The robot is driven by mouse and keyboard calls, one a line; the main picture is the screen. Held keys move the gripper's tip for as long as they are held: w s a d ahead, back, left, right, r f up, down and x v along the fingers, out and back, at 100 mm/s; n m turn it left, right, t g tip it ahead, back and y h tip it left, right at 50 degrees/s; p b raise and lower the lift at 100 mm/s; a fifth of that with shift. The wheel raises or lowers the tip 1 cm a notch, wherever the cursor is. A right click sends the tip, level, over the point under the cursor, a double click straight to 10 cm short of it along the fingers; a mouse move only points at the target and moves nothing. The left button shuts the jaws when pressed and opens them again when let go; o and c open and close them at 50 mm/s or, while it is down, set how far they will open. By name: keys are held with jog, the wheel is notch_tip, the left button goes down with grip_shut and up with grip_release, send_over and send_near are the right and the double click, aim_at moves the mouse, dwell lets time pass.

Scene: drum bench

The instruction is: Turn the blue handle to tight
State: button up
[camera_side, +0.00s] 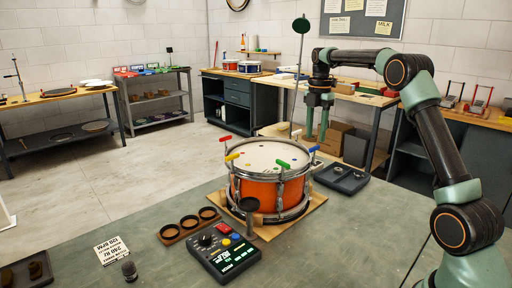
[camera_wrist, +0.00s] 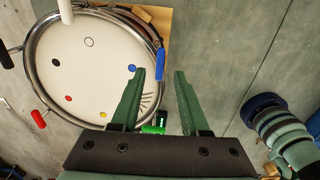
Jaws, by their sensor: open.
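The orange drum (camera_side: 262,191) with a white head stands on a wooden board on the bench. Its blue handle (camera_side: 313,149) sits at the right rim, and it shows in the wrist view (camera_wrist: 160,63) lying lengthwise, near a blue dot on the head. My gripper (camera_side: 317,137) is open and empty, its green fingers pointing down above the blue handle. In the wrist view the handle shows between and just beyond the fingertips (camera_wrist: 160,73). I see no contact, and the height gap is hard to judge.
Other handles stand around the rim: red (camera_side: 226,139), yellow (camera_side: 231,157) and green (camera_side: 282,163). A control box (camera_side: 222,249) with a screen sits in front of the drum. A dark tray (camera_side: 342,179) lies behind right.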

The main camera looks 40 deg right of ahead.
aim_at(315, 147)
jog(key=shift+f, duration=2.8)
grip_shut()
